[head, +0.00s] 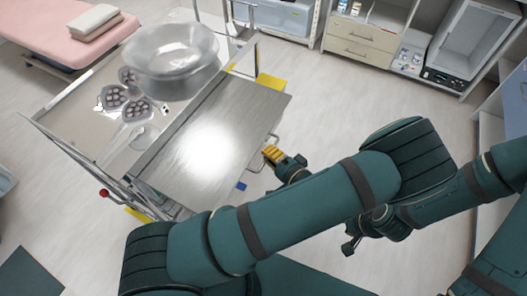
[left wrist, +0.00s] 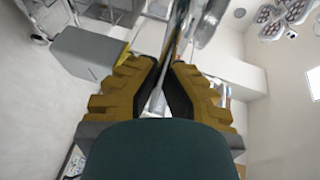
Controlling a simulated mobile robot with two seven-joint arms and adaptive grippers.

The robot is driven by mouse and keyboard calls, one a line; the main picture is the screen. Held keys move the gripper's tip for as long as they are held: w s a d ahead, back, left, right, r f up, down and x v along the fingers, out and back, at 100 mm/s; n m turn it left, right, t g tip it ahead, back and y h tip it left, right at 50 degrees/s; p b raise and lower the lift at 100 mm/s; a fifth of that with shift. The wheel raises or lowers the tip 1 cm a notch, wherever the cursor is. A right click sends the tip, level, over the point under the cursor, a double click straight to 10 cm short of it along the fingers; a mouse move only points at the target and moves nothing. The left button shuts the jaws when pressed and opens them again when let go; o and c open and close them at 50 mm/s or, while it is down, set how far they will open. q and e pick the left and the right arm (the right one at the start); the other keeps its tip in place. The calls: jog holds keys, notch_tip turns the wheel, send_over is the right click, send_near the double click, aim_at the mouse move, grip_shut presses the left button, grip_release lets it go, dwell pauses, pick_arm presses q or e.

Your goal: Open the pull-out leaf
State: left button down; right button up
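The pull-out leaf (head: 240,104) is a flat silver metal panel at the right side of the trolley (head: 58,108) in the head view. It reaches out past the trolley's side. A thin bar handle (head: 274,138) runs along its outer edge. My left gripper (head: 268,152) has yellow ribbed fingers and is at that handle. In the left wrist view its fingers (left wrist: 165,72) are close together with a thin metal bar between them, so it looks shut on the handle. My right gripper (head: 350,246) seems to show as small dark parts below the left arm; its fingers are unclear.
A pink couch (head: 58,38) with folded towels (head: 95,22) stands at upper left. Cabinets (head: 362,42) line the back. Floor right of the leaf is clear.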

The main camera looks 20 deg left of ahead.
pick_arm(q)
jog(key=shift+d, duration=0.65)
jog(key=c, duration=1.1)
grip_release()
jog(key=shift+o, duration=0.2)
notch_tip(320, 180, up, 10)
